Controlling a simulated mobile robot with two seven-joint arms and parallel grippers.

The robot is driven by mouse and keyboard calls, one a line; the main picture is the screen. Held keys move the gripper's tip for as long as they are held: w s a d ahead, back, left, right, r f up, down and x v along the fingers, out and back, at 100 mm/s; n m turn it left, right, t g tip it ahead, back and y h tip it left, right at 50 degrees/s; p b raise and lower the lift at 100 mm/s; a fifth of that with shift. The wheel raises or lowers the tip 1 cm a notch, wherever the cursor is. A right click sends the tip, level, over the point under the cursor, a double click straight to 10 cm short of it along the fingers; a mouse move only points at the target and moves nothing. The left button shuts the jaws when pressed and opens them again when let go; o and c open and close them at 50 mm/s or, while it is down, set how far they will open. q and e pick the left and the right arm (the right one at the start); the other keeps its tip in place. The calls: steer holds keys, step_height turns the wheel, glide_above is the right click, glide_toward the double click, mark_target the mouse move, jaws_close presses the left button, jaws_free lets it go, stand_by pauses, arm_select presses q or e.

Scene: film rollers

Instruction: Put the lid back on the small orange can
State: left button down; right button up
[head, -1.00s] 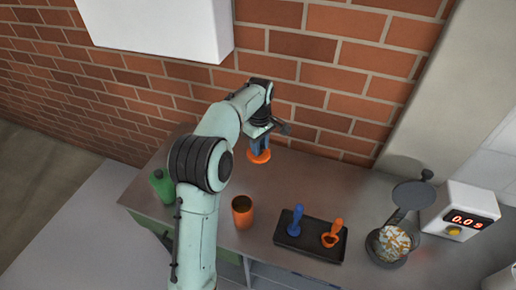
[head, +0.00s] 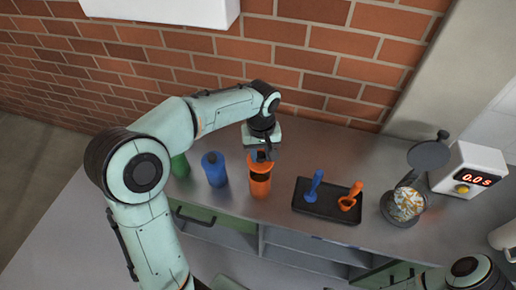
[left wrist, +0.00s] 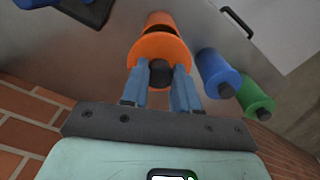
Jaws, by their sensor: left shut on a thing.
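The small orange can (head: 260,187) stands on the counter, its dark opening showing in the head view. The orange lid (head: 264,157) is just above the can's mouth, with a dark gap between them at the front. My left gripper (head: 262,150) is over the can, shut on the lid's black knob. In the left wrist view the blue fingers (left wrist: 160,78) grip the knob, and the lid (left wrist: 160,48) covers most of the can (left wrist: 160,20) behind it. Whether the lid touches the rim at the back is hidden. My right gripper is out of view.
A blue can (head: 215,172) and a green can (head: 180,165) stand left of the orange can, both lidded. A black tray (head: 327,213) with a blue and an orange tool is to its right.

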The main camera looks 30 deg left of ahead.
mark_target(260, 165)
arm_select(q)
step_height(260, 165, down, 4)
steer(key=shift+s+f+b, duration=0.1)
steer(key=shift+b, duration=0.9)
steer(key=shift+f+b, duration=0.45)
steer(key=shift+f, duration=0.4)
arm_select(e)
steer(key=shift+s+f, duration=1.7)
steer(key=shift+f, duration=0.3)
arm_select(q)
steer(key=shift+f, duration=0.15)
steer(key=shift+c, duration=1.4)
jaws_free()
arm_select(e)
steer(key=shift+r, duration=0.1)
